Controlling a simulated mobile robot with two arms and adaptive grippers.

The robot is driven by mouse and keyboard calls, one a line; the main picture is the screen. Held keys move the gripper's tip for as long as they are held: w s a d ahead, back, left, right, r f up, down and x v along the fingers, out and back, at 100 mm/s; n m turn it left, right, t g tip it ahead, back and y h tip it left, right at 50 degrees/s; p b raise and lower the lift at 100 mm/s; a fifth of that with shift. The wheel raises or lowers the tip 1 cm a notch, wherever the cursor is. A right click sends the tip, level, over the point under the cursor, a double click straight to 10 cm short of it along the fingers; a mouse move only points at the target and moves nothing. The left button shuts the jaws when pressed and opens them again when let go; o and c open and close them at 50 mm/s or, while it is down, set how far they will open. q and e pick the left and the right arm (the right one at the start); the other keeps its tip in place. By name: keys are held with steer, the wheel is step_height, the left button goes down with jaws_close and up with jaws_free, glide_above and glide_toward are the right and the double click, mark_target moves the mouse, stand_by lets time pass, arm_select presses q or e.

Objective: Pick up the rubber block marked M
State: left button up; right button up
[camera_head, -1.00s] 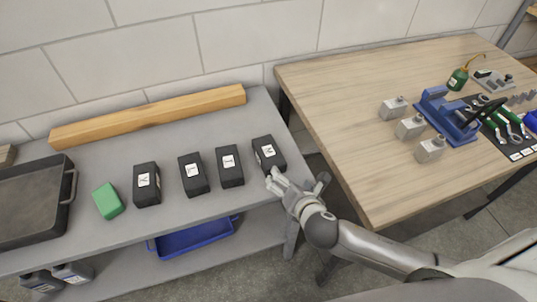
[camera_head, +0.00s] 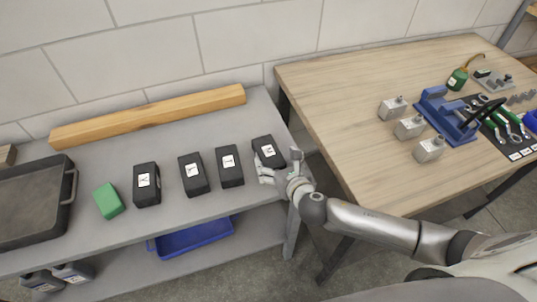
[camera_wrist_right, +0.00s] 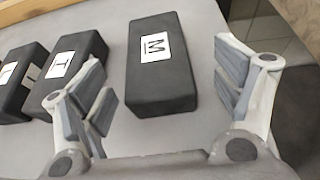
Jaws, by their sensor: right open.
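The black rubber block marked M (camera_head: 267,151) lies at the right end of a row of black blocks on the grey bench. It also shows in the right wrist view (camera_wrist_right: 160,75) with its white M label up. My right gripper (camera_head: 281,166) is at the near end of this block. In the right wrist view my right gripper (camera_wrist_right: 168,92) is open, with one finger to each side of the M block and nothing held. Its left finger shows close to the block marked I (camera_wrist_right: 68,75). My left gripper is not in view.
Other black blocks (camera_head: 193,174) lie left of the M block, with a green block (camera_head: 108,201) and a dark tray (camera_head: 30,205) further left. A wooden beam (camera_head: 150,117) lies behind. A wooden table (camera_head: 345,120) stands to the right.

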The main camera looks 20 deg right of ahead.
mark_target(271, 157)
steer(key=x, duration=0.5)
steer(key=shift+s+a, duration=0.1)
steer(key=shift+a, duration=0.05)
steer(key=c, duration=1.3)
